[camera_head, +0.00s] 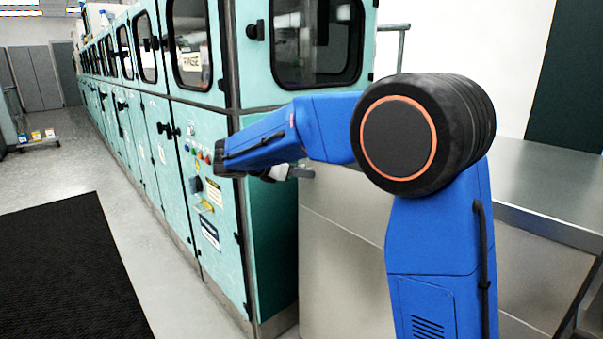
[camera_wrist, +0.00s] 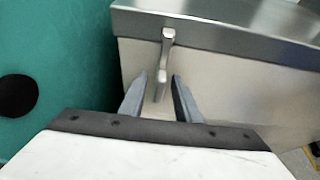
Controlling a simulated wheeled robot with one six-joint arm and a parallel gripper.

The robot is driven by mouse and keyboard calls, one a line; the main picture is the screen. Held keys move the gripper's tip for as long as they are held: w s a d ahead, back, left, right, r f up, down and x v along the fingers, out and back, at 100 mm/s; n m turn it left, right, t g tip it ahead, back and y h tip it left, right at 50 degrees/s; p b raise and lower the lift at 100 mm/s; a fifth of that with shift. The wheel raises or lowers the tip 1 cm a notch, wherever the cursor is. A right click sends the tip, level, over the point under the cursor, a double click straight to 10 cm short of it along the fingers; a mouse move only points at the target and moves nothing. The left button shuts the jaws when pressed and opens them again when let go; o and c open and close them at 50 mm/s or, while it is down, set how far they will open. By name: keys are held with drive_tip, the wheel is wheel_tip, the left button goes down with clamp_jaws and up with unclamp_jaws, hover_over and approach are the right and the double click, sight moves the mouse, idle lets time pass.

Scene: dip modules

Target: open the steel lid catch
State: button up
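The steel lid catch (camera_wrist: 167,50) is a grey lever hanging down from the rim of a steel cabinet in the wrist view. Its lower end hangs near the gap between the fingers of my gripper (camera_wrist: 158,86). The two fingers stand apart, one to each side of the catch's lower end, so my gripper is open. I cannot tell whether either finger touches the catch. In the head view my gripper (camera_head: 280,172) is partly hidden by my blue arm, and the catch (camera_head: 302,172) shows as a small grey piece just right of it.
The steel cabinet (camera_head: 335,235) stands right of a long row of teal machine modules (camera_head: 212,240). The modules carry door handles and buttons. A dark mat (camera_head: 65,275) lies on the open floor at left. A teal panel (camera_wrist: 60,60) is close at left in the wrist view.

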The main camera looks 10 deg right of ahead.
clamp_jaws()
